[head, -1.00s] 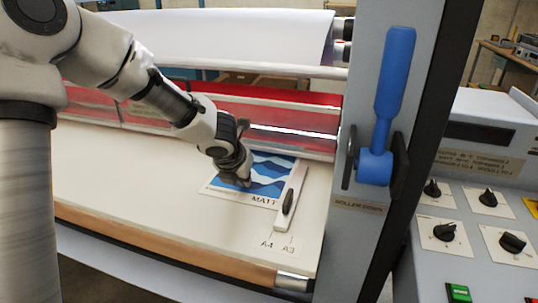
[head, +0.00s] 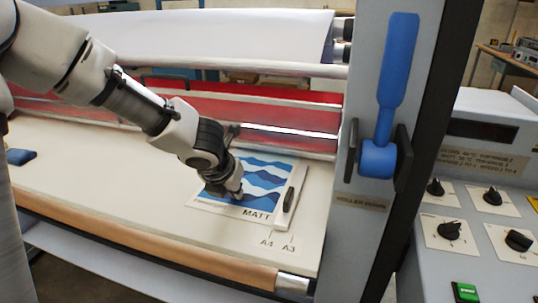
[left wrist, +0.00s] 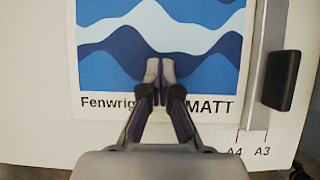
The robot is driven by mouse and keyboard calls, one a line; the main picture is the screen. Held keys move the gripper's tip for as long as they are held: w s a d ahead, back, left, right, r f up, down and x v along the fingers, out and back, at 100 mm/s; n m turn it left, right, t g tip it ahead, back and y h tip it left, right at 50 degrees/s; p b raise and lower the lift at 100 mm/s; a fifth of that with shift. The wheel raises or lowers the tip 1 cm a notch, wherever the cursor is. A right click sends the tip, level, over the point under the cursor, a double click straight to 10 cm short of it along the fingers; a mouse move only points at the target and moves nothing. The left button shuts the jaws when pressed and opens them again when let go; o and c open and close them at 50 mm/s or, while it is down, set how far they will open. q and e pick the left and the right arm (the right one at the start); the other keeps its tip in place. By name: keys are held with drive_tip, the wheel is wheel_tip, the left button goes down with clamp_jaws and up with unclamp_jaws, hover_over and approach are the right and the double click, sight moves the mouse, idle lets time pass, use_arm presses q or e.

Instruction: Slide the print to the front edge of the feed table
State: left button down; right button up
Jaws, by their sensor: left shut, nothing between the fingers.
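The print (head: 265,175), a sheet with blue and white waves and the word MATT, lies flat on the cream feed table (head: 110,180). Its right side is close beside the white guide with a black knob (head: 288,198). Bare table shows between the print and the brown front edge (head: 150,235). My left gripper (head: 236,194) is shut and empty, with its fingertips down on the print, or just over it. The left wrist view also shows the print (left wrist: 205,65) under the closed fingertips (left wrist: 160,72), which hide part of its lettering. My right gripper is not in view.
Red and silver rollers (head: 290,120) lie behind the table. The upright grey post with a blue lever (head: 390,90) stands at right, beside a control panel (head: 480,220). A4 and A3 marks (head: 278,244) are on the table before the guide. A blue object (head: 20,157) sits far left.

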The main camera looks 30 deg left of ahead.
use_arm(q)
drive_tip(key=shift+s, duration=0.35)
drive_tip(key=shift+r+p, duration=1.05)
drive_tip(key=shift+p, duration=0.05)
drive_tip(key=shift+w, duration=0.15)
drive_tip(key=shift+r+p, duration=0.4)
drive_tip(key=shift+p, duration=0.05)
wheel_tip(320, 180, up, 4)
drive_tip(key=p, duration=0.4)
drive_tip(key=shift+r, duration=0.2)
drive_tip(key=shift+f, duration=0.15)
